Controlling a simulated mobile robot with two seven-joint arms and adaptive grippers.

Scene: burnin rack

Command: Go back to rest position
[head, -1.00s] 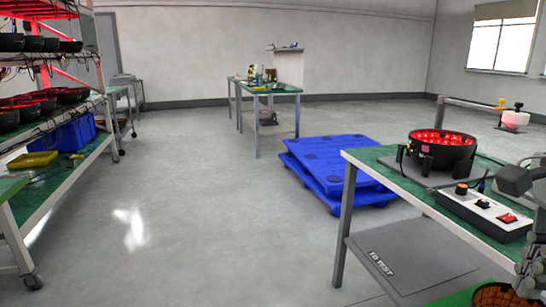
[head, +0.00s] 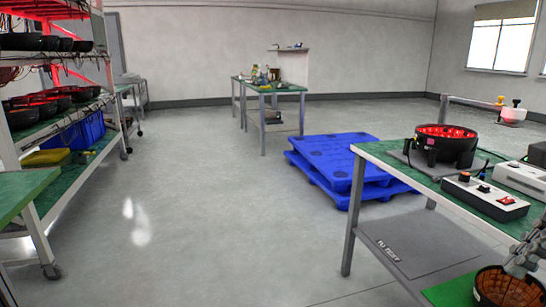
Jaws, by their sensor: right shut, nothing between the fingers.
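My right gripper (head: 524,254) shows only in part at the right edge of the head view, in front of the test table and above a brown-lined black bowl (head: 507,287). Its fingers are shut with nothing between them. My left gripper is not in view. On the green-topped test table (head: 392,165) a black round unit (head: 446,152) glows red inside, upright on its grey stand. A white control box (head: 484,197) with a red switch sits in front of it.
A rack (head: 108,98) with red-lit black bowls stands at the left, a green table corner (head: 20,190) nearer. Blue pallets (head: 335,160) lie behind the test table. A workbench (head: 266,90) stands further back. The middle floor is clear.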

